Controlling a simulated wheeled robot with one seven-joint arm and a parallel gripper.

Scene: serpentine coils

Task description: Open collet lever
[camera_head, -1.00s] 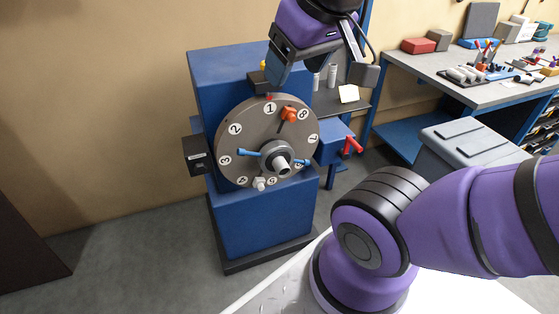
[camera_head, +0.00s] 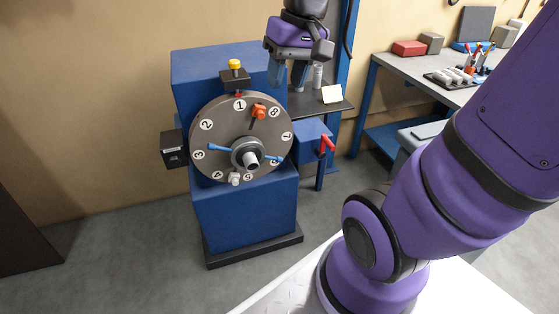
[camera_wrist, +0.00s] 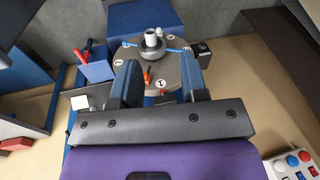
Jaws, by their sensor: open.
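A round grey dial plate (camera_head: 215,155) with numbered stations faces out from a blue machine (camera_head: 245,215). At its hub (camera_head: 247,154) are blue lever arms (camera_head: 218,147); the hub also shows in the wrist view (camera_wrist: 152,55). A red handle (camera_head: 326,144) stands on a blue box (camera_head: 306,136) right of the dial; it also shows in the wrist view (camera_wrist: 79,56). I cannot tell which of these is the collet lever. My gripper (camera_head: 287,82) is open and empty, above and right of the dial, touching neither lever. In the wrist view, its fingers (camera_wrist: 159,72) frame the dial.
An orange clamp (camera_head: 258,111) and a white piece (camera_head: 234,179) sit on the dial. A yellow knob (camera_head: 235,64) tops the machine. A shelf (camera_head: 305,107) with a pale note is behind my gripper. A workbench (camera_head: 420,68) stands at right. Floor in front is open.

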